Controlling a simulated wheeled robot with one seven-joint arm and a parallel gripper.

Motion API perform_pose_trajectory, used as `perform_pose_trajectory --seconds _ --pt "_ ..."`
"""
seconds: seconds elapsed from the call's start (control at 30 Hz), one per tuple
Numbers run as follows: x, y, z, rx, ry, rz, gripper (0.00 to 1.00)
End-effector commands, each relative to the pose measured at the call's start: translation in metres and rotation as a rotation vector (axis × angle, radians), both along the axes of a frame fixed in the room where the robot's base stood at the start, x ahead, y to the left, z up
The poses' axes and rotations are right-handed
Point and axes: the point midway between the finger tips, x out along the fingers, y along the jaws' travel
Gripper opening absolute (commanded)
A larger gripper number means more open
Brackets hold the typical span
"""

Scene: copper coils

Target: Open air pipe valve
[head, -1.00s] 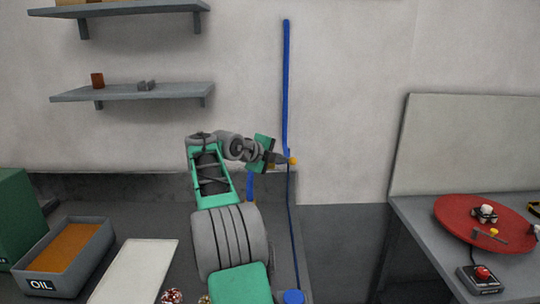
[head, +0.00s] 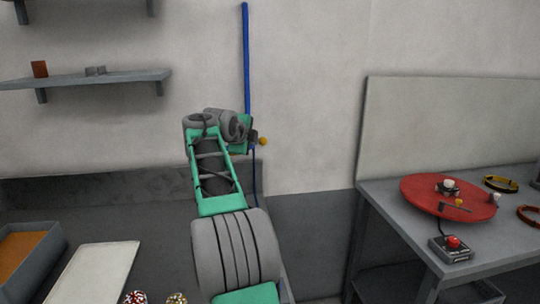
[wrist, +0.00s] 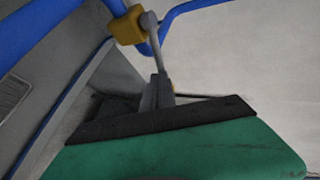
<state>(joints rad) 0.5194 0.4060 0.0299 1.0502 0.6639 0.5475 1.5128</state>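The blue air pipe (head: 246,60) runs down the wall, and its lower part shows in the wrist view (wrist: 190,8). A yellow valve piece (head: 263,141) shows just right of my gripper (head: 253,137). In the wrist view, the yellow valve body (wrist: 127,26) sits on the blue pipe, with a grey handle (wrist: 154,42) running from it down to my fingertips. My gripper (wrist: 158,88) has its fingers close together around the handle's end. The exact contact is small and partly hidden.
The wall stands right behind the valve. A bench with a red round plate (head: 420,200) and a button box (head: 452,249) is at right. A shelf (head: 100,82) is at upper left. A white board (head: 95,275) and an orange-filled bin (head: 40,240) are at lower left.

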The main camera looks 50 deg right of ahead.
Motion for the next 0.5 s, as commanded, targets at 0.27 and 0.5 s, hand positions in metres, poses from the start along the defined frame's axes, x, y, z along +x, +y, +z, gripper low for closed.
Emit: perform_pose_trajectory --seconds 0.27,0.5 --pt "0.0031 -0.0067 0.0024 -0.001 0.000 0.014 0.00" --pt "0.0009 -0.0057 0.0015 -0.002 -0.001 0.010 0.00"
